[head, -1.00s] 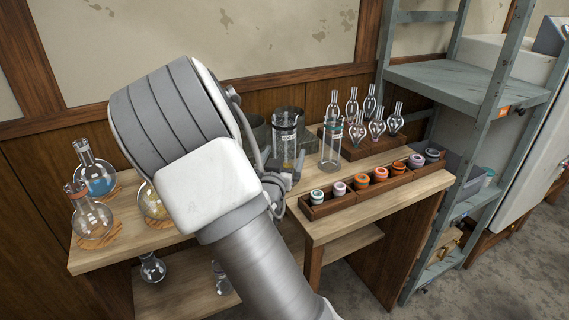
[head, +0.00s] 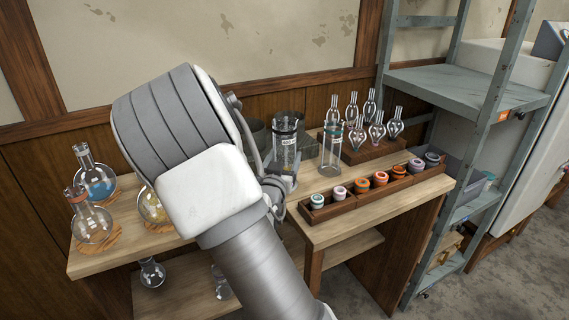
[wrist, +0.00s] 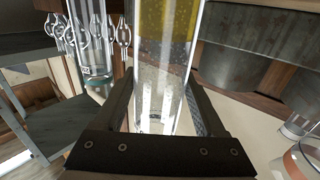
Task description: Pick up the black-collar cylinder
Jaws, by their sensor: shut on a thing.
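The black-collar cylinder (head: 284,145) is a tall clear glass cylinder with a dark collar near its top. It stands upright at the back of the bench in the head view, just right of my arm. In the wrist view the cylinder (wrist: 162,75) fills the middle, with a yellow-brown band above a clear part. My gripper (wrist: 163,110) has its dark fingers on both sides of the glass and is shut on it. In the head view my arm hides most of the gripper. I cannot tell whether the cylinder's base touches the bench.
A second glass cylinder (head: 332,157) with a greenish collar stands close on the right. Behind it is a wooden rack (head: 362,150) of glass bulbs. A wooden tray (head: 345,207) of coloured-ringed jars lines the front. Round flasks (head: 91,222) stand at left.

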